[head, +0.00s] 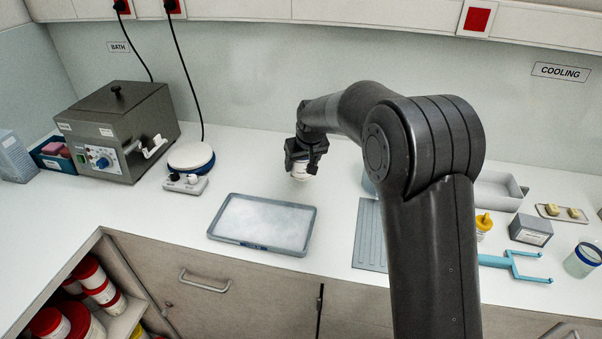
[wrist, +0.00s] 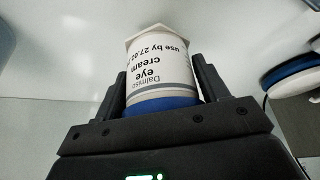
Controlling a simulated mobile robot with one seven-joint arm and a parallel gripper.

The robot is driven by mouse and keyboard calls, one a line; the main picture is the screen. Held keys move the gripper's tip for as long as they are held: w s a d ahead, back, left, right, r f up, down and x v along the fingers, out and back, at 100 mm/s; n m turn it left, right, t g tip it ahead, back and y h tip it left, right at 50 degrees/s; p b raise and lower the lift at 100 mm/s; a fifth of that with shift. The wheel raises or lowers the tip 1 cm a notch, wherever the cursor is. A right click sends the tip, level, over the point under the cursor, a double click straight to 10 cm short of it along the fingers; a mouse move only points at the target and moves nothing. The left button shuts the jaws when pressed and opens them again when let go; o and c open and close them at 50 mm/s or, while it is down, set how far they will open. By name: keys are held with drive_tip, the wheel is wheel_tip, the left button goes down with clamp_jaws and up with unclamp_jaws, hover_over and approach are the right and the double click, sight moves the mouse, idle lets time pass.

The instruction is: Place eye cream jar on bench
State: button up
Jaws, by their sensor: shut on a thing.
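The eye cream jar (wrist: 160,68) is a white cylinder with black print reading "eye cream" and a blue band at the end nearest my gripper. My gripper (wrist: 160,98) is shut on it, one finger on each side. In the head view the jar (head: 300,172) shows as a small white shape below my gripper (head: 303,160), above the back part of the white bench (head: 340,165). Whether the jar touches the bench cannot be told. My arm hides part of the bench to the right.
A grey-rimmed tray (head: 212,233) with a white filling lies in front of my gripper. A round white hotplate (head: 190,157) and a grey bath unit (head: 120,130) stand to the left. A ribbed grey mat (head: 368,240), a yellow-capped bottle (head: 483,226) and a blue-green holder (head: 515,265) lie to the right.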

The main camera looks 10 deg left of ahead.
sight(302, 173)
drive_tip(key=shift+a+f, duration=0.15)
drive_tip(key=shift+f, duration=1.9)
drive_tip(key=shift+f, duration=0.15)
drive_tip(key=o, duration=1.1)
